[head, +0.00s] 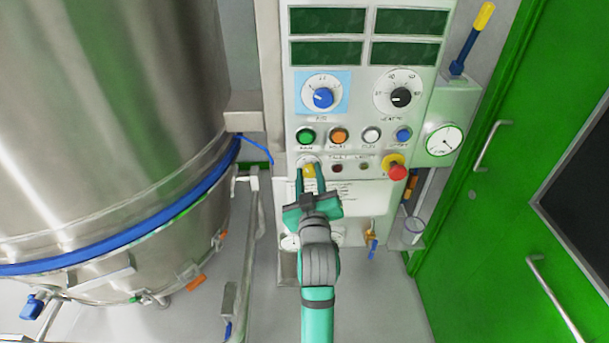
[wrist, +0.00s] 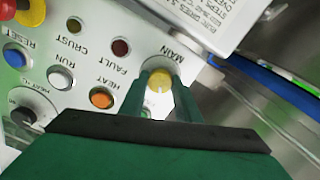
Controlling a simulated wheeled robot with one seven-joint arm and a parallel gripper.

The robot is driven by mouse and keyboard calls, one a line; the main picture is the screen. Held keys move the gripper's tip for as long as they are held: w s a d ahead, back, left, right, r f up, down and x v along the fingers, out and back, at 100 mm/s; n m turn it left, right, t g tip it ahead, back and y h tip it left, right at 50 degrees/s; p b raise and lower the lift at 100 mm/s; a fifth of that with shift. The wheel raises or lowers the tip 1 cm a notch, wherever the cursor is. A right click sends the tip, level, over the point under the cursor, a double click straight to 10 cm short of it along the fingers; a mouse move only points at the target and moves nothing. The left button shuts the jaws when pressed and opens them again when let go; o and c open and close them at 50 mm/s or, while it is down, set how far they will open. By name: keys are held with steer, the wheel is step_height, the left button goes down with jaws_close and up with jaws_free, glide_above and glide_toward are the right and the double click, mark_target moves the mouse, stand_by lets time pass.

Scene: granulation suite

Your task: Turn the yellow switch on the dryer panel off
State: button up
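The yellow switch (head: 308,171) is on the dryer panel (head: 355,80), low on its left side, below the green button. In the wrist view the yellow switch (wrist: 158,80) sits on a pale round base beside the label MAIN. My gripper (head: 309,180) reaches the panel from below, with one finger on each side of the switch.
A red emergency knob (head: 397,172) on a yellow base stands out to the right. Green (head: 306,136), orange (head: 339,136), white and blue buttons sit in a row above. A large steel vessel (head: 110,110) fills the left; a green door (head: 500,210) is right.

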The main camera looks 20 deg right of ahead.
steer(key=o, duration=0.3)
steer(key=shift+s, duration=0.1)
steer(key=shift+o, duration=0.2)
steer(key=shift+s+a+f, duration=0.1)
steer(key=shift+s+a, duration=0.1)
steer(key=shift+s, duration=0.25)
steer(key=v, duration=1)
